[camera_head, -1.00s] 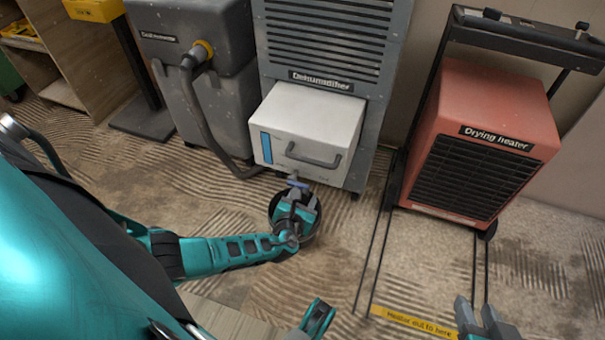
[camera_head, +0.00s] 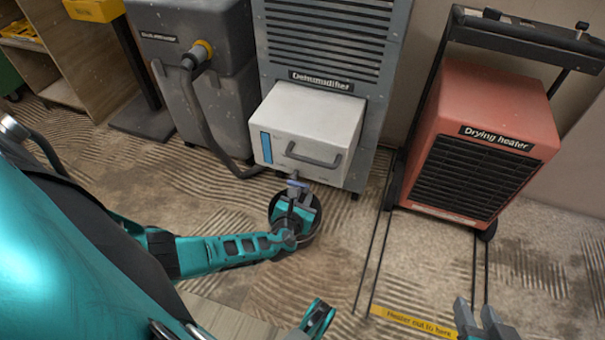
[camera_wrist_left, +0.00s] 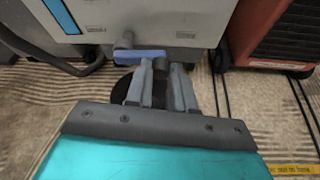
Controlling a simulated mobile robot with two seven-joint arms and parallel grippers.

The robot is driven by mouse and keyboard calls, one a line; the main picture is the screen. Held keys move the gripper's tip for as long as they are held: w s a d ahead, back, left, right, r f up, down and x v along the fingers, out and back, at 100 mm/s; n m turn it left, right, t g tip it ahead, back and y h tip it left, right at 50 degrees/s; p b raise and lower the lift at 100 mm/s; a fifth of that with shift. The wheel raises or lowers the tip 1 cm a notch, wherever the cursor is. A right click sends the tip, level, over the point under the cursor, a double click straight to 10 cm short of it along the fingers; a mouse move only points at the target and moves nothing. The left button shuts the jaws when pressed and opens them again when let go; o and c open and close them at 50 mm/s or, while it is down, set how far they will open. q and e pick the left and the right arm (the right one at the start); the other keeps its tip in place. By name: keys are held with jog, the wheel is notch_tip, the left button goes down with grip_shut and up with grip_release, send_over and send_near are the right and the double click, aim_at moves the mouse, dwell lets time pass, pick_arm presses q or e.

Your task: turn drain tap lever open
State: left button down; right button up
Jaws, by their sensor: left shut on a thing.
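The drain tap lever (camera_wrist_left: 142,57) is a blue bar on a grey tap (camera_wrist_left: 124,42) under the white tank (camera_head: 312,125) of the dehumidifier. In the left wrist view it lies roughly sideways; in the head view the lever (camera_head: 300,182) is a small blue patch. My left gripper (camera_head: 297,189) is at the lever. Its fingertips (camera_wrist_left: 164,64) are shut on the lever's right end, which they partly hide. My right gripper (camera_head: 476,304) shows at the bottom right of the head view, fingers apart and empty, away from the tap.
A round black bucket (camera_head: 314,236) stands on the floor below my left gripper. A grey hose (camera_head: 199,115) runs from the dark machine on the left. The red drying heater (camera_head: 484,140) stands at right. A yellow floor strip (camera_head: 413,322) lies in front of it.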

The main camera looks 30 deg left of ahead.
pick_arm(q)
jog(key=s+a+r+n+t+h, duration=0.1)
jog(key=a+r+n+t+h, duration=0.2)
jog(key=n, duration=0.9)
jog(key=shift+s+a+r+n+t+h, duration=0.2)
jog(key=shift+a+r+n+t+h, duration=0.25)
jog(key=shift+a+h, duration=1.35)
jog(key=shift+r, duration=0.1)
jog(key=c, duration=1)
grip_release()
jog(key=shift+s, duration=0.1)
